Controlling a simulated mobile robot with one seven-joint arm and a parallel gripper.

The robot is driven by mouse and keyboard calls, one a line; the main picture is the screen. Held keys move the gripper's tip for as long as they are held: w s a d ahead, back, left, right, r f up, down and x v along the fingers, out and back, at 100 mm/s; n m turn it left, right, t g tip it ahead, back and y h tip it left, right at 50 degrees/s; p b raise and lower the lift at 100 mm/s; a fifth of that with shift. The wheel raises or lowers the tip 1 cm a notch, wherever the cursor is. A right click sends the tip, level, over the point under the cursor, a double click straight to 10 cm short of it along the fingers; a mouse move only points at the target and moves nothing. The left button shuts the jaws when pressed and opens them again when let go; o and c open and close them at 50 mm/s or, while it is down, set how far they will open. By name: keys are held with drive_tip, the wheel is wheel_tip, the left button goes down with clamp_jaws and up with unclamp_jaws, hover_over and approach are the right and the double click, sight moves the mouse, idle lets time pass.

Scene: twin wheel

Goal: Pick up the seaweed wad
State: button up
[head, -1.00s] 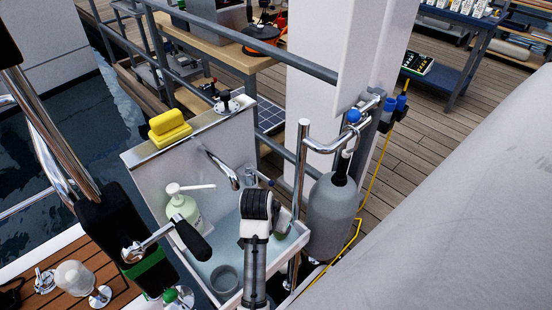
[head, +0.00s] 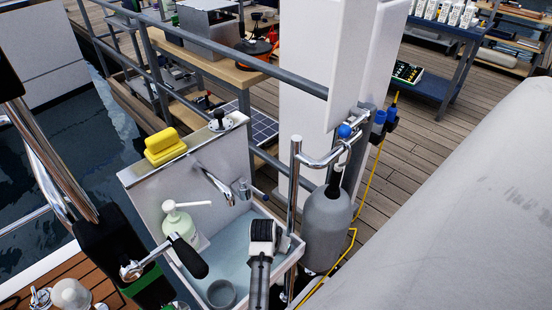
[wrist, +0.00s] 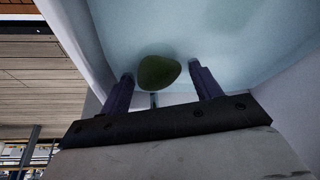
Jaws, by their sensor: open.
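The seaweed wad (wrist: 158,72) is a small, dark green, rounded lump in the wrist view. It lies in the pale blue sink basin (wrist: 235,45). My gripper (wrist: 161,75) is open, with its two dark fingers apart and the wad showing between their tips. I cannot tell whether either finger touches it. In the head view my arm reaches down into the sink (head: 237,238) at its right side, and it hides the wad and the fingers there.
A yellow sponge (head: 165,147) lies on the back ledge, above the tap (head: 216,184).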

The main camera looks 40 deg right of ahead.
drive_tip(key=shift+f, duration=0.2)
drive_tip(key=c, duration=1)
drive_tip(key=shift+r, duration=0.2)
